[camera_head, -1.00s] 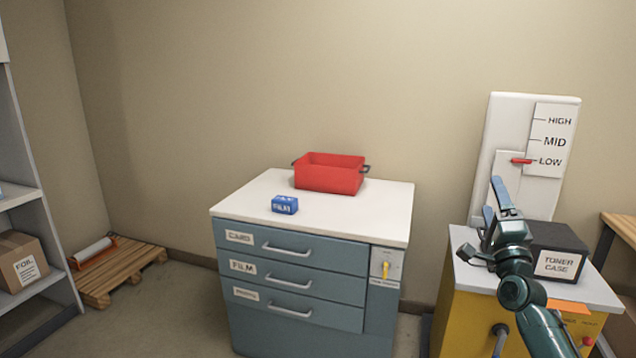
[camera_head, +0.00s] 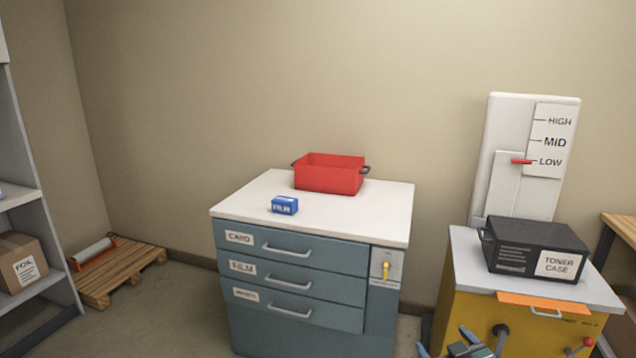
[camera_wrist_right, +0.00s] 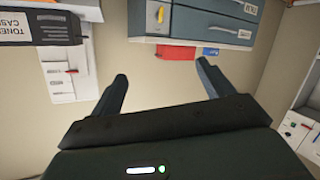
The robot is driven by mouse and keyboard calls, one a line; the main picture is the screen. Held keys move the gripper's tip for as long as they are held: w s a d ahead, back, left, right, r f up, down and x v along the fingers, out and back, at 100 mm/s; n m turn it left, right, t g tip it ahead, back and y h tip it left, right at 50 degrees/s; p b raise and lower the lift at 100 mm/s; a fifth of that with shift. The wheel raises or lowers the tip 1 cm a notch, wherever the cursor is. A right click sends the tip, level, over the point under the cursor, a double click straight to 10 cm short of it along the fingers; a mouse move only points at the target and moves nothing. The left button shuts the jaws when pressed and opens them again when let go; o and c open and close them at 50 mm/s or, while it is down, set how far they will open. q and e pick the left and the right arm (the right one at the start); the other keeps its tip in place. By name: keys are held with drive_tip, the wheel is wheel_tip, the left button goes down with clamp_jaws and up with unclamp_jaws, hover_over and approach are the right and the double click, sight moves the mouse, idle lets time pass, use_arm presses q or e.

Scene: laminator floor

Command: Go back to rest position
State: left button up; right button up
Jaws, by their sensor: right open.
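My right gripper (camera_head: 468,345) shows only at the bottom edge of the head view, in front of the yellow cabinet, low and apart from things. In the right wrist view its two fingers (camera_wrist_right: 165,90) are spread, with nothing between them but bare wall. My left gripper is in neither view. The lever panel (camera_head: 502,190) stands behind the yellow cabinet (camera_head: 465,310), and its red lever (camera_head: 521,161) points at LOW. The black toner case (camera_head: 515,245) sits on the yellow cabinet's top.
A blue drawer cabinet (camera_head: 235,262) with shut drawers carries a red bin (camera_head: 328,178) and a blue film box (camera_head: 285,205). A pallet (camera_head: 130,268) with a roll lies at left, beside a shelf (camera_head: 25,195) with a foil box (camera_head: 22,262). Floor shows between the cabinets.

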drive_tip(key=s+a+f+g+y, duration=0.1)
drive_tip(key=s+a+f, duration=0.2)
drive_tip(key=s, duration=0.6)
drive_tip(key=s+a+f+g, duration=0.1)
drive_tip(key=s+a+f, duration=0.2)
drive_tip(key=s, duration=0.6)
drive_tip(key=s+a+f+g+y, duration=0.1)
drive_tip(key=s+a+f, duration=0.3)
drive_tip(key=s, duration=0.6)
drive_tip(key=shift+a+m+g+y, duration=0.35)
drive_tip(key=shift+a+g, duration=0.25)
drive_tip(key=shift+a, duration=0.45)
drive_tip(key=shift+f, duration=0.1)
drive_tip(key=shift+c, duration=0.6)
